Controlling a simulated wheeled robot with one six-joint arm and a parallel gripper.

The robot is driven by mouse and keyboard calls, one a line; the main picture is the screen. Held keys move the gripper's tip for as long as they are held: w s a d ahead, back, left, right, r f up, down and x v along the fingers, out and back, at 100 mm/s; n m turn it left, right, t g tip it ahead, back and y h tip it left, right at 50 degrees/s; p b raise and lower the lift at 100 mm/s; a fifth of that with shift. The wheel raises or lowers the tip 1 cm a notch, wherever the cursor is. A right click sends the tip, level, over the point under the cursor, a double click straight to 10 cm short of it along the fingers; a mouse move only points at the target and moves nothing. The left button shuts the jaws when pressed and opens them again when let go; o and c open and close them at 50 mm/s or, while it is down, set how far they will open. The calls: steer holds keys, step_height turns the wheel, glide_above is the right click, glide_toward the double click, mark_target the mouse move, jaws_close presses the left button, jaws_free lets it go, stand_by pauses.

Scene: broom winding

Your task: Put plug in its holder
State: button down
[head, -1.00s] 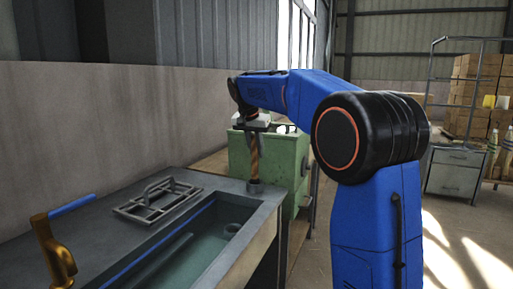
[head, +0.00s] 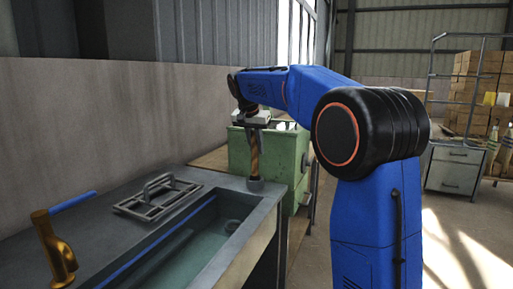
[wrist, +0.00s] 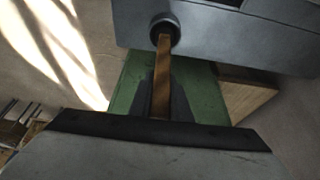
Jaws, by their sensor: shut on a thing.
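The plug (head: 254,155) is a brown, rod-like piece, held upright below my gripper (head: 254,129) at the far right corner of the sink counter. My gripper is shut on its upper part. In the wrist view the plug (wrist: 164,72) runs out from between the dark fingers of my gripper (wrist: 160,98). Its lower end meets a dark round cup, the holder (head: 255,184), on the counter corner. The holder also shows in the wrist view (wrist: 176,28). The plug's end appears inside the holder's rim; how deep it sits is hidden.
The sink (head: 190,251) holds greenish water and a dark round drain (head: 233,226). A metal rack (head: 157,196) lies on the counter behind it. A brass tap (head: 52,248) stands at the left. A green box-shaped machine (head: 285,158) stands close behind my gripper.

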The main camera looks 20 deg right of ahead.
steer(key=shift+f, duration=0.5)
stand_by(0.4)
steer(key=c, duration=1.9)
jaws_free()
steer(key=shift+v, duration=5.35)
steer(key=shift+r, duration=0.1)
